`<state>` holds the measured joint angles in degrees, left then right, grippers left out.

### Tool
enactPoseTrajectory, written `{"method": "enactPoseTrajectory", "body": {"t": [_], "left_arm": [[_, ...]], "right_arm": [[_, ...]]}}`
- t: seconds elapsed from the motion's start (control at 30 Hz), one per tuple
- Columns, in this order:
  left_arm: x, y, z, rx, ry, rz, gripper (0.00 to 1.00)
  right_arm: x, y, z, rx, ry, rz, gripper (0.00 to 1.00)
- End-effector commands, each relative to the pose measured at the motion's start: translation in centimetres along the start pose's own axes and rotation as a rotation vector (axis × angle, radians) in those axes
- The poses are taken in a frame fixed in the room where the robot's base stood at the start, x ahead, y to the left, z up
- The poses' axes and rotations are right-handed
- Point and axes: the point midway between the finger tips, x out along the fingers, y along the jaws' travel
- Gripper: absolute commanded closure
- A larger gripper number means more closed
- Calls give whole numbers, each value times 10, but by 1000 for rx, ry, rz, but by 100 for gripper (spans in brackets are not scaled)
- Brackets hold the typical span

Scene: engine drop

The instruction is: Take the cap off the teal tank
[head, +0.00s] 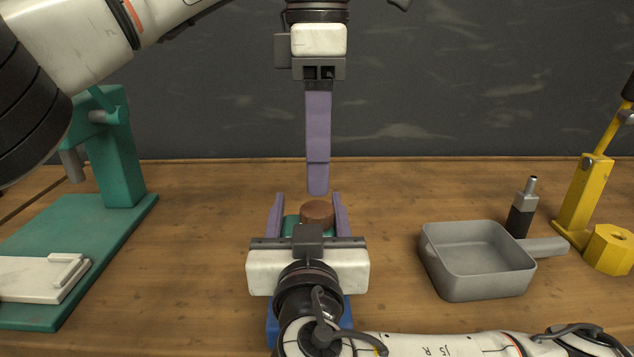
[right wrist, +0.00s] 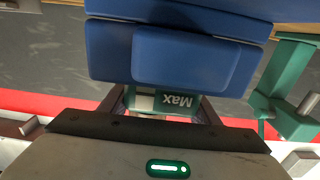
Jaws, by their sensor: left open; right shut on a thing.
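The teal tank (head: 291,226) stands at the middle of the table, mostly hidden behind my right gripper. Its brown round cap (head: 317,213) sits on top. My right gripper (head: 308,205) has its purple fingers on either side of the tank and is shut on it. In the right wrist view the tank (right wrist: 175,102) shows a "Max" label between the fingers. My left gripper (head: 317,190) points straight down just above the cap, apart from it. Its fingers are seen edge-on, one behind the other, with nothing visible between them.
A grey pan (head: 475,290) and a black bottle-like tool (head: 522,210) stand at right, near a yellow stand (head: 584,195). A teal stand (head: 120,155) is at left.

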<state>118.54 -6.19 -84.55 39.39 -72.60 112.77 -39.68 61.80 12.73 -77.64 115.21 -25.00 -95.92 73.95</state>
Motion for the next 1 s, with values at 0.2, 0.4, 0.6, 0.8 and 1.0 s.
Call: {"method": "enactPoseTrajectory", "body": {"t": [0.2,0.4,0.6,0.8,1.0], "left_arm": [[36,-1,-1,-1,2,-3,51],[56,0,0,-3,0,-2,51],[62,0,0,-3,0,-1,51],[62,0,0,-4,0,-1,56],[61,0,0,-4,0,-1,90]], "right_arm": [[-1,0,2,-1,-3,-1,100],[-1,0,2,-1,-4,-1,100],[-1,0,2,-1,-4,-1,100],[-1,0,2,-1,-4,-1,100],[-1,0,2,-1,-4,-1,100]]}}
